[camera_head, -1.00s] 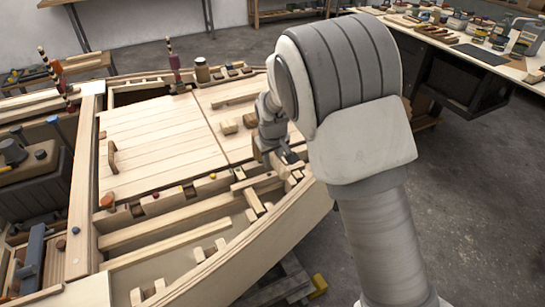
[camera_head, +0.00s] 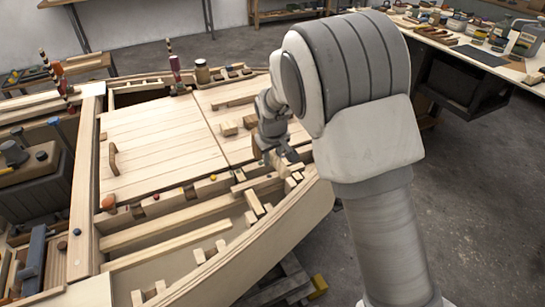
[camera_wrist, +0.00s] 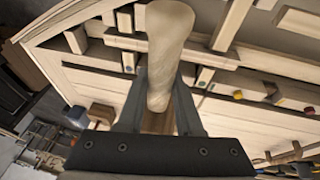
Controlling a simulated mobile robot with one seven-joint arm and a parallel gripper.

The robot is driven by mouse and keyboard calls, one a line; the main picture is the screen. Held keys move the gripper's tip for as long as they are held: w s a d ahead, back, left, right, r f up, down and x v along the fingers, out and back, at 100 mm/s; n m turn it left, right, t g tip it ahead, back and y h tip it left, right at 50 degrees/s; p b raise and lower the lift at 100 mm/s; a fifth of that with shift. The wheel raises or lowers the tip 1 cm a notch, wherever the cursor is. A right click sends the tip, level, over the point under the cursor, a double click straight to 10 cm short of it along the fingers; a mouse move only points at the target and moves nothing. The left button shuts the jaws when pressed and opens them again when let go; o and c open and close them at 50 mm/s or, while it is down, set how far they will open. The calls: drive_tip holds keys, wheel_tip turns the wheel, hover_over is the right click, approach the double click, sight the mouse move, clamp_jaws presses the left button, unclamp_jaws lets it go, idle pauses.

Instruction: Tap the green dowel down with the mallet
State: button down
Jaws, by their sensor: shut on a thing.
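My gripper (camera_wrist: 160,88) is shut on a long, thick, cream-coloured wooden piece (camera_wrist: 168,40), which looks like part of the mallet. It stands out between the fingers toward the top of the wrist view, with a browner wooden part (camera_wrist: 158,122) nearer the palm. The mallet's striking face cannot be made out. A small green spot (camera_wrist: 211,87), perhaps the green dowel's end, shows on the hull's rail right of the fingers, apart from the held piece. In the head view my gripper (camera_head: 275,158) is over the hull's right side, partly hidden by my arm.
A yellow plug (camera_wrist: 238,95) sits farther along the rail. Wooden blocks and ribs stand close around my gripper. The planked deck (camera_head: 160,140) has a raised handle (camera_head: 113,158). A cluttered workbench (camera_head: 475,50) stands at the back right, with open floor before it.

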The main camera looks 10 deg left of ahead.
idle(0.4)
drive_tip(key=shift+f+b, duration=0.3)
wheel_tip(320, 180, down, 5)
drive_tip(key=b, duration=0.3)
drive_tip(key=shift+d, duration=0.1)
wheel_tip(320, 180, up, 5)
drive_tip(key=p, duration=0.3)
drive_tip(key=shift+r, duration=0.1)
idle(0.8)
